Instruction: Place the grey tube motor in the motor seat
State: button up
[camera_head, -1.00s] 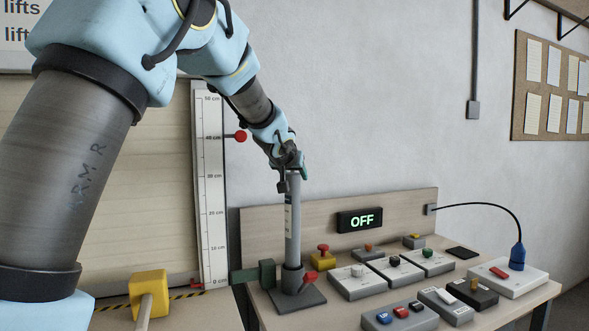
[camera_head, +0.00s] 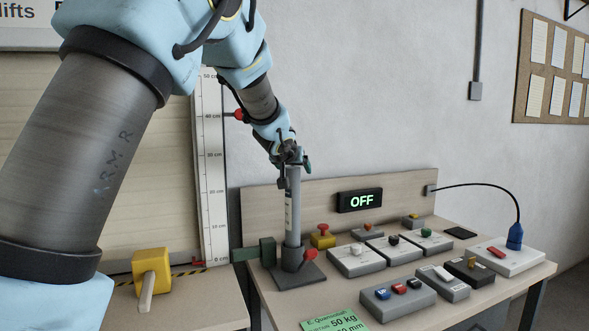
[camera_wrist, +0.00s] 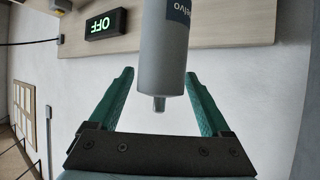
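The grey tube motor (camera_head: 293,205) stands upright, with a pale label on its side. Its lower end is in the round collar of the dark motor seat (camera_head: 292,256); how deep it sits is hidden. My gripper (camera_head: 292,162) is at the tube's upper end. In the wrist view, the teal fingers of my gripper (camera_wrist: 160,75) are spread on either side of the motor (camera_wrist: 163,55), with narrow gaps showing. The end with the small stub lies between them.
A red-knobbed lever (camera_head: 309,255) is beside the seat. A green block (camera_head: 267,251) stands to its left, and a yellow box with a red button (camera_head: 323,236) behind. Several switch boxes fill the right. A display (camera_head: 360,200) reads OFF.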

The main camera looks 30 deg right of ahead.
jog(key=b+v, duration=0.5)
jog(key=v, duration=0.7)
dwell(0.3)
